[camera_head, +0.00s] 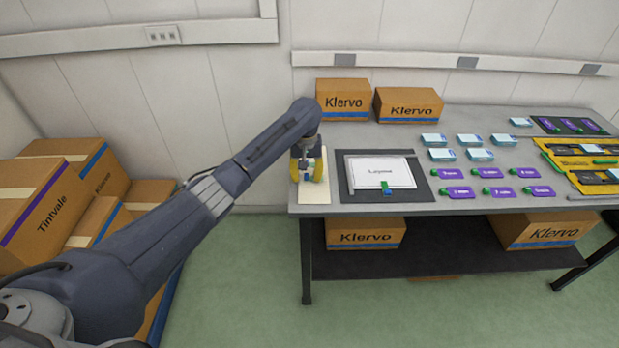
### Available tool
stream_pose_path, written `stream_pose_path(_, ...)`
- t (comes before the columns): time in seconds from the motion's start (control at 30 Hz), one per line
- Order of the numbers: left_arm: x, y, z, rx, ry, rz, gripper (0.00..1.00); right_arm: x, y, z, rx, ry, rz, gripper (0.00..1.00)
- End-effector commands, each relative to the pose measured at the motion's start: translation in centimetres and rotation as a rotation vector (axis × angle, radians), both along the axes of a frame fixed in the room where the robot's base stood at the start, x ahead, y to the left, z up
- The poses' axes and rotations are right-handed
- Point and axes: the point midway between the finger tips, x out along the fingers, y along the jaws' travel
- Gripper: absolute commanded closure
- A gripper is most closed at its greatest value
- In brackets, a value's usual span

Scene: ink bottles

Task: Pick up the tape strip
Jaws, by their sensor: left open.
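My left gripper (309,172) reaches in from the left and hangs over a cream board (315,194) at the table's left end. Its yellow fingers are apart, pointing down. No tape strip can be made out clearly; the gripper covers part of the board, and small detail there is hidden. A small blue and green item (387,189) lies at the front edge of a white "Layout" sheet (378,170) on a dark mat (421,192), to the right of the gripper. I cannot tell what it is. My right gripper is not in view.
Several purple cards (457,193) with green ends and several pale blue-edged boxes (470,140) lie right of the mat. Yellow trays (552,160) and a dark tray (546,122) are at far right. Two Klervo cartons (409,109) stand at the back. More cartons (40,205) are stacked left.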

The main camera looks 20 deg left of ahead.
Motion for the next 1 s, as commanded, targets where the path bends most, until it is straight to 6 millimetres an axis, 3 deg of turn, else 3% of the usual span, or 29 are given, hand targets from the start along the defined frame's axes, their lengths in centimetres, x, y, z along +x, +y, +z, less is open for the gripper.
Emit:
stream_pose_path(0.2,0.01,-0.02,0.0,0.0,0.0,0.0,0.6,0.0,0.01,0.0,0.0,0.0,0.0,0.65)
stream_pose_path(0.53,0.0,-0.02,0.02,-0.001,0.0,0.0,0.98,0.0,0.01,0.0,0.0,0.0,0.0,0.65)
stream_pose_path(1.0,0.02,-0.02,0.2,-0.001,0.0,-0.001,0.99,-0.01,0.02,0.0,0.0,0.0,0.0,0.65)
